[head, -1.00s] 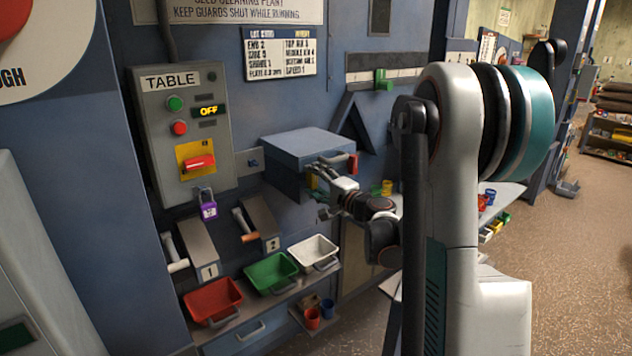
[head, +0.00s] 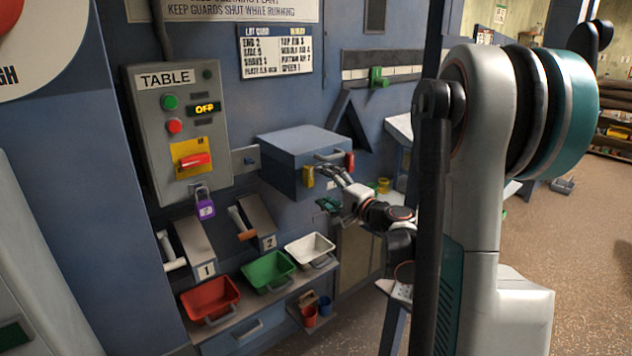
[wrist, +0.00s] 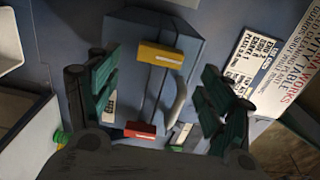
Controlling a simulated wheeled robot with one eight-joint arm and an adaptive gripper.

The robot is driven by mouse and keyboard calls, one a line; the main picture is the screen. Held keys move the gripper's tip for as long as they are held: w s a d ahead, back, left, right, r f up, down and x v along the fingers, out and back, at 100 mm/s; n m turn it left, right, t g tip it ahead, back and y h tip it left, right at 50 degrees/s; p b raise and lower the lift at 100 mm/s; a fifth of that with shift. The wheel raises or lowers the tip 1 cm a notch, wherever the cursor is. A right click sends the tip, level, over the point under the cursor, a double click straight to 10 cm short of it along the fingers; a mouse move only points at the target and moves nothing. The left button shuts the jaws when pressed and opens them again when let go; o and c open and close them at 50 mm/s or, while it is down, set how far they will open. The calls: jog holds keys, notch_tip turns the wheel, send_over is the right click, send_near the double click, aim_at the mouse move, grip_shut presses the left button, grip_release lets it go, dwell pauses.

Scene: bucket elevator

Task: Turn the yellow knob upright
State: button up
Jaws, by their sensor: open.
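The yellow knob (head: 308,176) is a short bar on the front of a blue box (head: 304,143) on the wall. It looks close to upright in the head view, where it is small. In the wrist view the yellow knob (wrist: 161,55) lies across the upper middle, its long side slightly tilted in the picture. My gripper (head: 327,188) is open and empty in front of the box, just right of and below the yellow knob. In the wrist view its green-padded fingers (wrist: 160,86) stand apart either side, with the knob visible beyond and between them, apparently untouched.
A red knob (head: 350,163) is on the same box front, with a pale curved handle (wrist: 177,103) between the knobs. Below left are trays, including a white one (head: 310,247), and two chutes. A grey control panel (head: 178,130) is further left.

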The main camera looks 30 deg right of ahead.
jog(key=s, duration=0.5)
jog(key=shift+s+d, duration=0.2)
jog(key=shift+s, duration=0.05)
